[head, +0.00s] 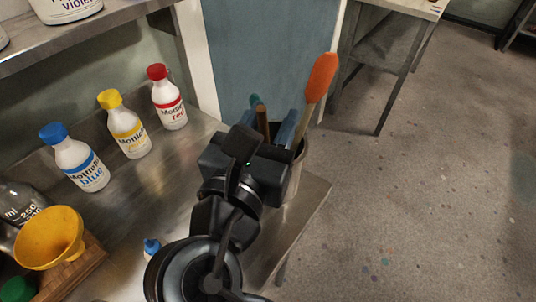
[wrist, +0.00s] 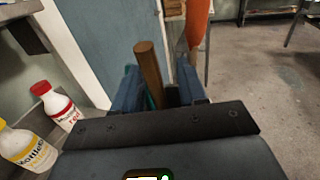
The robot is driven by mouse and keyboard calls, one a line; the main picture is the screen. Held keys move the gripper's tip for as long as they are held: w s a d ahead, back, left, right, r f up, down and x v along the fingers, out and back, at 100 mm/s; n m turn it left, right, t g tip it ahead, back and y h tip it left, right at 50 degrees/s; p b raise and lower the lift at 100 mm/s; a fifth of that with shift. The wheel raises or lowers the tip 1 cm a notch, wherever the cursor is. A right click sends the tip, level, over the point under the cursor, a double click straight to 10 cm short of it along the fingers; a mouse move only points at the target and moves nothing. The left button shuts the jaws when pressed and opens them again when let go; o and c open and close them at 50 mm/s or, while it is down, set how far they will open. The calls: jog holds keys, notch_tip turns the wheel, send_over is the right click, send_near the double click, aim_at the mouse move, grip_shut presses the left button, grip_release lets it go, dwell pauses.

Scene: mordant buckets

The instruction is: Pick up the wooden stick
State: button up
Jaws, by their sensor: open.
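The wooden stick (head: 262,118) stands upright in a metal container (head: 297,170) at the right end of the steel counter. In the wrist view the brown stick (wrist: 149,72) rises between the two blue fingers, nearer the left one. My gripper (head: 268,118) is open over the container, its fingers on either side of the stick; it also shows in the wrist view (wrist: 159,76). I cannot tell whether either finger touches the stick. The stick's lower part is hidden by my gripper.
An orange spatula (head: 319,80) leans out of the container to the right, and a teal-tipped tool (head: 254,100) is close by the stick. Red-capped (head: 168,98), yellow-capped (head: 125,125) and blue-capped (head: 75,158) bottles stand to the left. Open floor lies right.

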jog(key=shift+c, duration=0.3)
grip_shut()
jog(key=shift+r, duration=0.1)
notch_tip(320, 180, up, 18)
jog(key=p, duration=0.1)
jog(key=shift+p, duration=0.3)
jog(key=shift+r+p, duration=0.1)
jog(key=shift+p, duration=0.65)
jog(key=shift+f, duration=0.2)
jog(key=shift+s, duration=0.1)
